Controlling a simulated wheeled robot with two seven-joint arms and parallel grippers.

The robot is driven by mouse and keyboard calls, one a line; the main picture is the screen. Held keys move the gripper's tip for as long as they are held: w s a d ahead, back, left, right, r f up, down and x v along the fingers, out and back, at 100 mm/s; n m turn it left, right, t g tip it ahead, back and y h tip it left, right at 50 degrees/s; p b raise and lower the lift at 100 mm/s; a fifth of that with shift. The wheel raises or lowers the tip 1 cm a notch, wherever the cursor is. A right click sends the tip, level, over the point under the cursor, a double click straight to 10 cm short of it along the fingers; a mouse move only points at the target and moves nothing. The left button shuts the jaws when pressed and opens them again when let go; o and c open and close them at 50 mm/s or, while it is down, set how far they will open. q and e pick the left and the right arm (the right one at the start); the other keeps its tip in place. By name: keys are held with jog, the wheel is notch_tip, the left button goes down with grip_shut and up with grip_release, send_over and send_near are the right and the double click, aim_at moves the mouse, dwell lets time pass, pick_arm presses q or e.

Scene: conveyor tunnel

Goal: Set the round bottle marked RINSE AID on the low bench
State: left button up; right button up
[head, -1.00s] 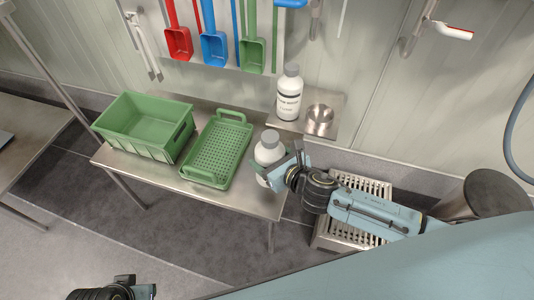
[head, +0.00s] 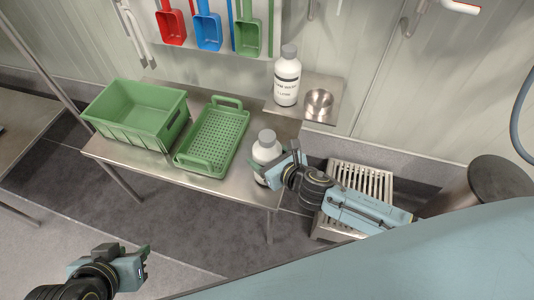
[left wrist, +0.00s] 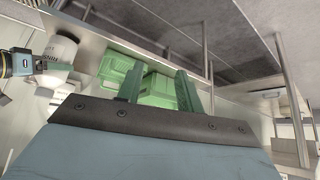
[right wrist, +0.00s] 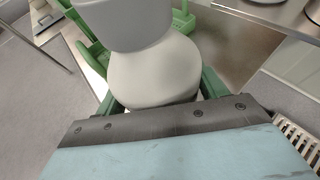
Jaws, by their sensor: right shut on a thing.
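A round white bottle with a grey cap (head: 265,147) is at the right end of the low metal bench (head: 228,191). My right gripper (head: 270,172) is shut on it from the right, and the bottle looks upright. It fills the middle of the right wrist view (right wrist: 152,70). It also shows in the left wrist view (left wrist: 58,50), with a label too small to read surely. I cannot tell whether its base touches the bench. My left gripper (head: 144,264) is empty, away from the bench at the lower left; its fingers stand apart in the left wrist view (left wrist: 160,88).
A green crate (head: 136,112) and a green perforated tray (head: 212,138) take up the bench's left and middle. Another white bottle (head: 287,78) and a metal cup (head: 318,104) stand on a small shelf (head: 300,112) behind. A slatted metal stand (head: 360,180) is at right.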

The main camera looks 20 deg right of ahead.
pick_arm(q)
jog(key=shift+w+d+r+t, duration=0.2)
jog(key=shift+w+r+t, duration=0.05)
jog(key=shift+w, duration=0.2)
jog(key=shift+w+d+r+t, duration=0.15)
jog(key=shift+w+r+t, duration=0.1)
jog(key=shift+w, duration=0.15)
pick_arm(e)
jog(key=shift+w+f, duration=0.1)
pick_arm(q)
jog(key=shift+w, duration=0.1)
pick_arm(e)
jog(key=shift+f, duration=0.1)
pick_arm(q)
jog(key=shift+w+d+r, duration=0.1)
jog(key=shift+w+r, duration=0.05)
pick_arm(e)
jog(key=o, duration=1.5)
jog(key=shift+f, duration=0.2)
